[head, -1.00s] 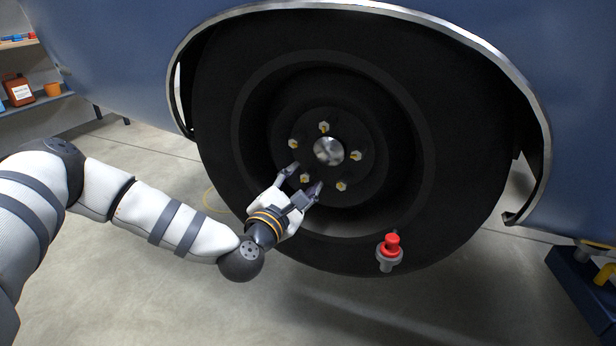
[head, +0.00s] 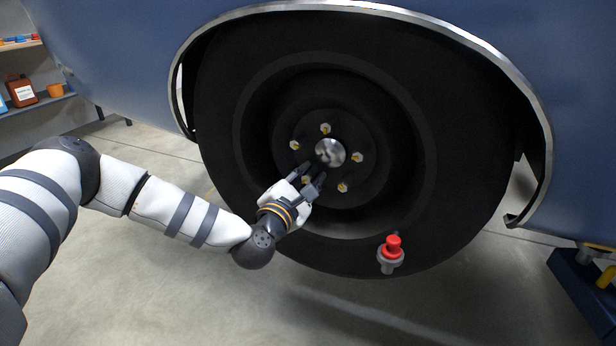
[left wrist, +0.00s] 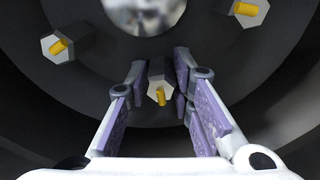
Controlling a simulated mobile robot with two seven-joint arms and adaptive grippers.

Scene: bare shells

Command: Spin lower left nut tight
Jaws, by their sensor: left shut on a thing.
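The wheel (head: 222,150) has a dark hub with several hex nuts on yellow-tipped studs around a shiny metal cap (head: 330,153). The lower left nut (head: 305,181) is partly hidden by my fingers in the head view. In the left wrist view this nut (left wrist: 160,92) sits between the finger pads, its yellow stud tip pointing at the camera. My left gripper (head: 308,177) reaches up from the lower left and is shut on this nut; it also fills the lower part of the left wrist view (left wrist: 161,95). My right gripper is not in view.
Neighbouring nuts are at the left (head: 294,145) and lower right (head: 342,187) of the hub. A red-topped grey part (head: 392,250) shows in front of the tyre's lower right. A blue fender surrounds the wheel. A shelf (head: 35,105) stands far left; open floor lies below.

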